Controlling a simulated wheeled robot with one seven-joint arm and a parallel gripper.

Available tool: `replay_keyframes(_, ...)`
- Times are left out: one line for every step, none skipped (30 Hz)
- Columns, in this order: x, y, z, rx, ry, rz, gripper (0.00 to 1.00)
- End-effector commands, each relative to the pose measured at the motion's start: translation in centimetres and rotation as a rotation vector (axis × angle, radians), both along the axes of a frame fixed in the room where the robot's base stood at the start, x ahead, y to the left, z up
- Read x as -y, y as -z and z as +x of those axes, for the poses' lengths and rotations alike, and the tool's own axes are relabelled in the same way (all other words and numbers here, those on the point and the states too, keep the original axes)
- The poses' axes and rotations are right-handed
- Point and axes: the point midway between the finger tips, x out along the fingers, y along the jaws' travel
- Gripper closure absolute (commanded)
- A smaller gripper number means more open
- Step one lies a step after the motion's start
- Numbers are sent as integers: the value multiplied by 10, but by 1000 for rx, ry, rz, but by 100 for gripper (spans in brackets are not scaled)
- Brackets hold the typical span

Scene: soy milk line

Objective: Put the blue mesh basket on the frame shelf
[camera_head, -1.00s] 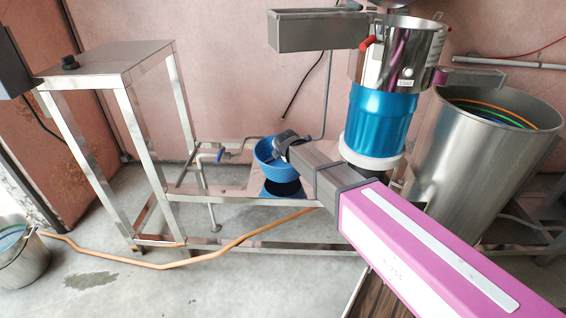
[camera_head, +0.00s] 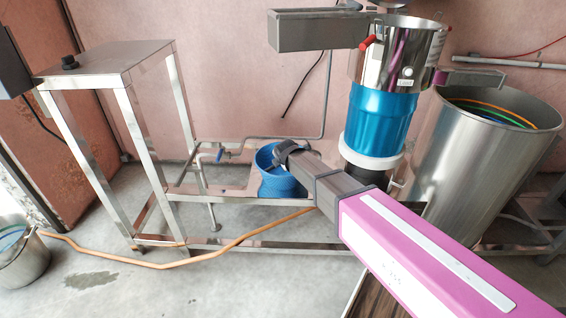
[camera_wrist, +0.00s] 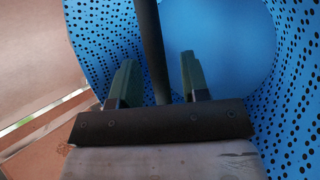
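The blue mesh basket (camera_head: 283,185) stands about upright at the frame shelf (camera_head: 235,190), and its base looks to be at shelf level. My gripper (camera_head: 280,152) reaches over the basket's rim from the right. The wrist view shows the perforated blue wall (camera_wrist: 100,40) and the plain blue inside. A dark bar (camera_wrist: 152,45), seemingly the basket's handle, runs between my two green fingers, with gaps visible on both sides. My gripper (camera_wrist: 160,82) is open. The contact under the basket is hidden.
A steel machine with a blue cylinder (camera_head: 378,120) stands right of the basket. A large steel drum (camera_head: 480,160) is farther right. A steel stand (camera_head: 108,62) is at left. An orange hose (camera_head: 160,266) runs low along the frame. A pipe with a blue valve (camera_head: 220,155) is left of the basket.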

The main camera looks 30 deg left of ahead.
Motion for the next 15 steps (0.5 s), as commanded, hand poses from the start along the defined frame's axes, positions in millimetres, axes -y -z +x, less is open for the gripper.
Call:
replay_keyframes(0,0,0,0,0,0,58)
replay_keyframes(0,0,0,0,0,0,58)
replay_keyframes(0,-1,0,0,0,0,58)
replay_keyframes(0,-2,0,0,0,0,58)
replay_keyframes(0,-3,0,0,0,0,58)
replay_keyframes(3,-6,-3,0,0,0,58)
replay_keyframes(4,-8,-4,0,0,0,58)
replay_keyframes(6,-11,-6,0,0,1,58)
replay_keyframes(9,-16,-9,0,0,0,58)
replay_keyframes(11,-20,-12,0,0,1,58)
replay_keyframes(14,-24,-15,0,0,1,58)
replay_keyframes(17,-31,-19,1,-1,2,58)
replay_keyframes(20,-35,-22,1,-1,2,58)
replay_keyframes(23,-40,-25,1,-1,2,58)
replay_keyframes(26,-47,-30,0,0,1,58)
